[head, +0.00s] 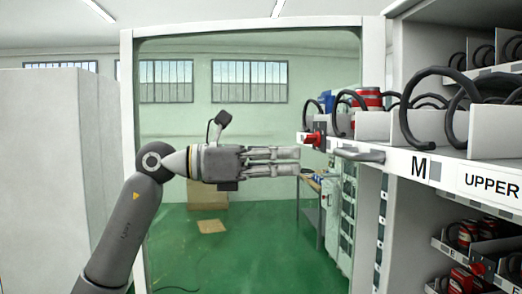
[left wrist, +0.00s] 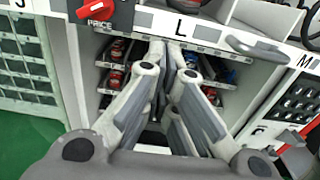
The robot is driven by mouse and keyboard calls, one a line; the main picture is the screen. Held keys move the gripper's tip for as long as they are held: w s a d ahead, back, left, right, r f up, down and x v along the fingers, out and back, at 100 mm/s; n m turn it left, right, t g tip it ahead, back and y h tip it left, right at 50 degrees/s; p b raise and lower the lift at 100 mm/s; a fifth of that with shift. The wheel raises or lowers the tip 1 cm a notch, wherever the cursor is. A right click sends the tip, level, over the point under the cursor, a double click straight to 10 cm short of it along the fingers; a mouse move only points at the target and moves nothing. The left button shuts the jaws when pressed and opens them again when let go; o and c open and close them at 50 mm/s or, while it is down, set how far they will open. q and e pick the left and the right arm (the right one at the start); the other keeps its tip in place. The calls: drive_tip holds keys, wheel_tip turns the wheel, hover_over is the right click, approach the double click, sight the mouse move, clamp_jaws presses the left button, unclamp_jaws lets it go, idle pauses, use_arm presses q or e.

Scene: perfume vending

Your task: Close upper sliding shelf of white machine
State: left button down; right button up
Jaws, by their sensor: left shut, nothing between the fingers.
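The upper sliding shelf (head: 437,165) of the white machine sticks out at the right of the head view, with "M" and "UPPER" labels on its front. It carries black spiral coils and red cans. A grey handle (head: 358,154) is on its front, and it also shows in the left wrist view (left wrist: 256,48). My left gripper (head: 298,161) is shut and empty. In the head view its fingertips appear just left of the shelf's far end, below a red knob (head: 312,138). In the left wrist view the fingers point toward the front near the "L" label. My right gripper is not seen.
Lower shelves (head: 470,240) with red cans lie below the upper shelf. A table (head: 318,190) and a cardboard box (head: 207,195) are farther back. The green floor (head: 230,250) is mostly free.

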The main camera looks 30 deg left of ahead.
use_arm(q)
drive_tip(key=p+x, duration=0.2)
drive_tip(key=x, duration=0.4)
drive_tip(key=shift+w, duration=0.2)
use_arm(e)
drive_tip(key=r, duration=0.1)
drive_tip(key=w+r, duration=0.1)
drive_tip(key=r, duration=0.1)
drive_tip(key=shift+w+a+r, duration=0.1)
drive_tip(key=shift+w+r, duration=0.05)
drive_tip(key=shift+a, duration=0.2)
use_arm(q)
drive_tip(key=shift+d, duration=0.1)
